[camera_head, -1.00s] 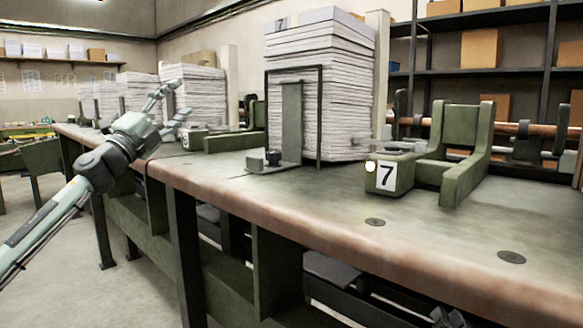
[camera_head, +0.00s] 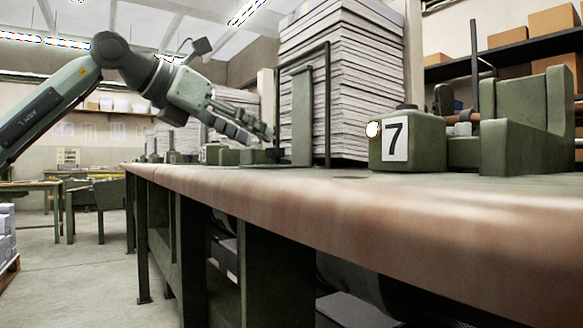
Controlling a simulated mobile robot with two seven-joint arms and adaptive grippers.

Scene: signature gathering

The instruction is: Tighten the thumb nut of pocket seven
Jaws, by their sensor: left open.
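Pocket seven shows as a green block (camera_head: 428,145) with a white "7" plate (camera_head: 396,139) and a round pale lamp (camera_head: 373,129) on its left edge. A tall stack of paper sheets (camera_head: 345,85) stands behind it to the left, with an upright green plate (camera_head: 302,115) in front. I cannot clearly make out the thumb nut. My right gripper is not in view.
The workbench (camera_head: 420,205) has a worn, rounded front edge running across the view. A green bracket (camera_head: 525,135) stands right of the block. Shelves with boxes (camera_head: 553,22) are behind. Open floor (camera_head: 85,270) lies at the left, with green tables further back.

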